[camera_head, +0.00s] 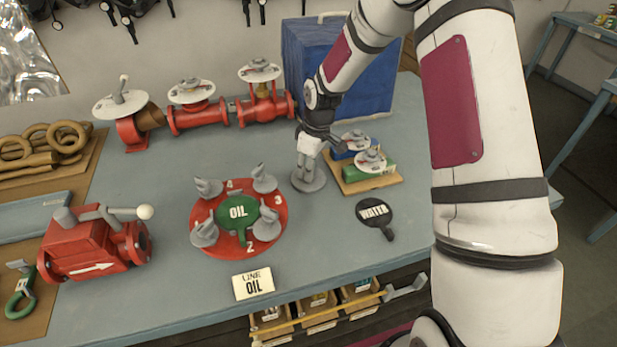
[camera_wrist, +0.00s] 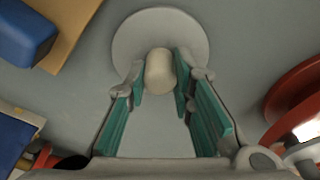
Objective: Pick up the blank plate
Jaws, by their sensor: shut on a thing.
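The blank plate (camera_head: 309,182) appears as a plain grey disc with a pale rounded knob. It is at the middle of the bench, right of the red round base. My gripper (camera_head: 310,150) points down over it, with its fingers closed around the knob. In the wrist view, the plate (camera_wrist: 133,38) lies beyond the fingertips, and the knob sits between the green finger pads of my gripper (camera_wrist: 160,80). The disc looks flat and at or very near the bench top; I cannot tell whether it touches.
The red round base (camera_head: 205,243) holds a green OIL paddle (camera_head: 238,213) and several grey clamps. A black WATER paddle (camera_head: 375,215) lies at right. A wooden board (camera_head: 375,186) with green and blue blocks stands close to the gripper. A blue case (camera_head: 375,85) stands behind.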

